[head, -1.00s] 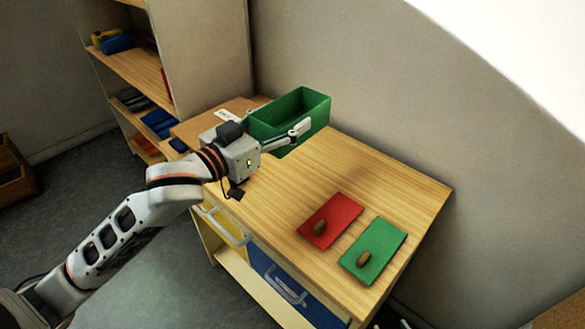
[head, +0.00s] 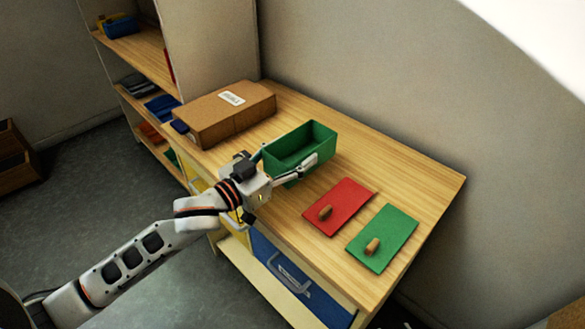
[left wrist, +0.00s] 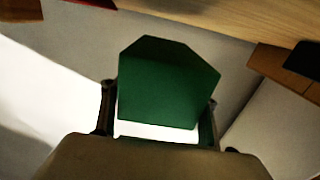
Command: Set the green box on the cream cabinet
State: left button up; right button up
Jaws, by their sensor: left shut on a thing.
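The green box (head: 286,160) is an open-topped bin, upright over the wooden top of the cream cabinet (head: 440,190). I cannot tell if its base touches the top. My left gripper (head: 290,163) is shut on the box, with a finger along its near side. In the left wrist view, the box's green end (left wrist: 168,85) is between the fingers of the left gripper (left wrist: 160,108). My right gripper is not in view.
A cardboard box (head: 225,113) lies on the cabinet top behind the green box. A red panel (head: 345,203) and a green panel (head: 390,235), each with a brown knob, lie to the right. A shelf unit (head: 135,55) stands at left. The back right top is clear.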

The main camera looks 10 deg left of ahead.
pick_arm(q)
jog(key=shift+f+b, duration=0.6)
jog(key=shift+f, duration=1.7)
jog(key=o, duration=1.1)
jog(key=shift+o, duration=0.2)
jog(key=shift+r, duration=0.15)
jog(key=v, duration=1.2)
